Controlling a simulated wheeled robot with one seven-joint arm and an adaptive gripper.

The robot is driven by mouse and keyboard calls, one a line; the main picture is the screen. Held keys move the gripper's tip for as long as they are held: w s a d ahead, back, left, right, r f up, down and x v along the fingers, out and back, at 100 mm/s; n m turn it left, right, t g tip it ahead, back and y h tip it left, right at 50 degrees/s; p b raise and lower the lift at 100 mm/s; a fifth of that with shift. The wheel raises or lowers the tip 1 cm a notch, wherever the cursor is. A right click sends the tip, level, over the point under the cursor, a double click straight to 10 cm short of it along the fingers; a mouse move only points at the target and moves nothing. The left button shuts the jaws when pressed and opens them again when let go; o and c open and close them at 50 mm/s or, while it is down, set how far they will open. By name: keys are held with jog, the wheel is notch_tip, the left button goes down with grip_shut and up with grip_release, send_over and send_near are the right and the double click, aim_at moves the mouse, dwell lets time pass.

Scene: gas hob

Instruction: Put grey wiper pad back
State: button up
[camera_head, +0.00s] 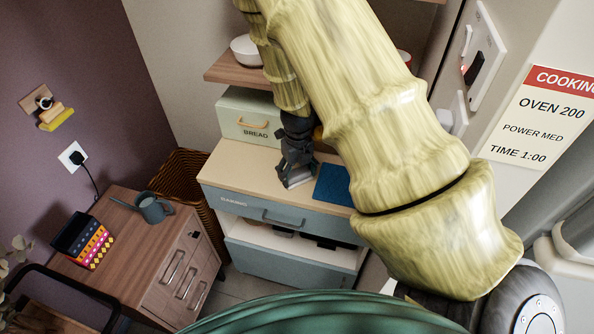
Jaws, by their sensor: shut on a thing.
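My gripper (296,170) points down at the top of the blue-fronted cabinet, left of a blue pad. It is shut on a small grey thing, the grey wiper pad (300,181), which shows low between the fingers. The pad is at or just above the wooden top; I cannot tell whether it touches. The fingers hide part of it. The flat dark blue pad (332,186) lies on the top just to the right.
A cream bread box (246,118) stands behind the gripper, under a wooden shelf (236,72) with a white bowl (246,50). The top's left front (237,172) is clear. A wooden drawer unit (150,262) holds a grey watering can (152,208). My arm hides the right side.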

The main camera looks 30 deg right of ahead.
aim_at(297, 173)
jog(key=shift+a, duration=0.1)
jog(key=o, duration=0.9)
jog(key=shift+r, duration=0.1)
notch_tip(297, 173, up, 12)
jog(key=shift+f+b, duration=0.1)
jog(key=shift+b, duration=0.75)
